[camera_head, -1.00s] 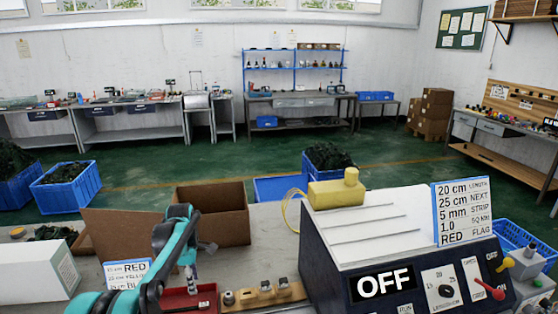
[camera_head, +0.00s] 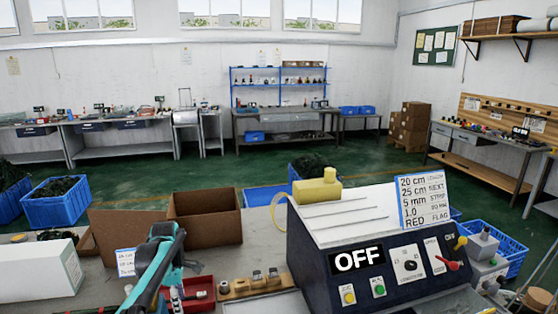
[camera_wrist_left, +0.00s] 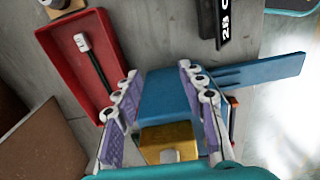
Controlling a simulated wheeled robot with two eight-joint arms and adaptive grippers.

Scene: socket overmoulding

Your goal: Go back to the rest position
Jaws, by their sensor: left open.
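My left arm comes in from the lower left of the head view, a teal and dark link beside the red tray (camera_head: 204,284). Its fingers are hard to make out there. In the left wrist view, my left gripper (camera_wrist_left: 160,75) has its two purple-padded fingers spread apart. A blue flat piece with a slotted arm (camera_wrist_left: 262,75) and a gold block (camera_wrist_left: 168,138) show between and beyond the fingers; whether they touch the pads I cannot tell. The red tray also shows in the wrist view (camera_wrist_left: 55,58), with a dark rod with a white end inside. My right gripper is not in view.
The machine (camera_head: 350,225) marked OFF fills the right bench, a yellow part on top. A wooden holder (camera_head: 255,287) with small parts stands left of it. An open cardboard box (camera_head: 205,215) and a white box (camera_head: 40,268) stand at the left. Blue crates stand on the floor.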

